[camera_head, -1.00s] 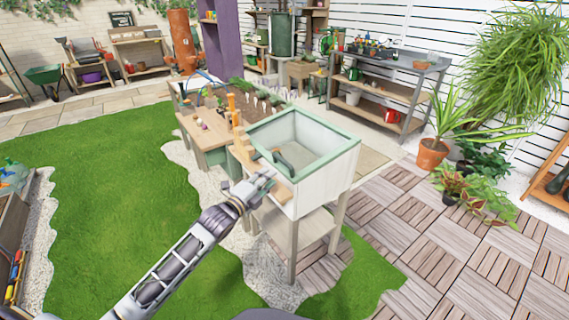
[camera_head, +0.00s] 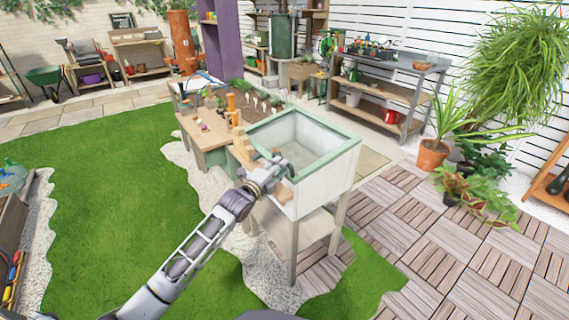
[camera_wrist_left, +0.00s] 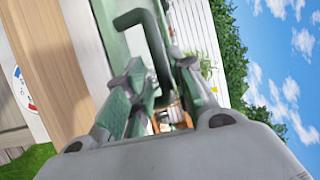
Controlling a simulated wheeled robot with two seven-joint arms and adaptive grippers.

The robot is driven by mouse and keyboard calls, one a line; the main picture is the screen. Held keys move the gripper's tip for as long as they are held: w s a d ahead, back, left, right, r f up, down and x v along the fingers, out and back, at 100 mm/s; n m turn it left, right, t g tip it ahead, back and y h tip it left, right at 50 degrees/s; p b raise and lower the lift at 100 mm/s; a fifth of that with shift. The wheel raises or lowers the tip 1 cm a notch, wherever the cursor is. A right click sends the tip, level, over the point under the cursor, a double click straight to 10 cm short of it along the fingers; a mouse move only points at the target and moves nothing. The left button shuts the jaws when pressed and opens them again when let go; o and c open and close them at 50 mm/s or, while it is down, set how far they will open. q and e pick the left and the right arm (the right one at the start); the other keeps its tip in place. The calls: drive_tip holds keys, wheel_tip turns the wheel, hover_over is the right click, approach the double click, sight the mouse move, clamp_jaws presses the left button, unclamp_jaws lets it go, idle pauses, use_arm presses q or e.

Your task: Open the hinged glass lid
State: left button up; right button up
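The hinged glass lid (camera_head: 333,130) is a pale green frame lying flat on top of a white wooden box (camera_head: 330,186). My left gripper (camera_head: 280,165) is at the lid's front-left edge and covers most of the handle there. In the left wrist view, the dark green bent handle (camera_wrist_left: 150,38) reaches down toward the space between the two fingers of my left gripper (camera_wrist_left: 158,88). The fingers stand apart with a gap showing between them. I cannot tell whether either finger touches the handle. My right gripper is not in view.
The box stands on legs with a lower shelf (camera_head: 301,227). A planter bed (camera_head: 212,135) with tools and small plants adjoins it behind left. A metal shelf (camera_head: 392,90) stands at the back. Potted plants (camera_head: 433,154) are at the right. Grass and wood paving lie open in front.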

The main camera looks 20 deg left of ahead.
use_arm(q)
drive_tip(key=shift+b+x, duration=0.3)
drive_tip(key=shift+x, duration=1.7)
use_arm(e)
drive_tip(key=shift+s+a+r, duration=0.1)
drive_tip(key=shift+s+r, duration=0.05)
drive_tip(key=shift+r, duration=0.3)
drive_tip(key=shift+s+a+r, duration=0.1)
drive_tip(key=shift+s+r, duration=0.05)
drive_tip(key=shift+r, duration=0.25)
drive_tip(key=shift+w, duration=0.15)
use_arm(q)
clamp_jaws()
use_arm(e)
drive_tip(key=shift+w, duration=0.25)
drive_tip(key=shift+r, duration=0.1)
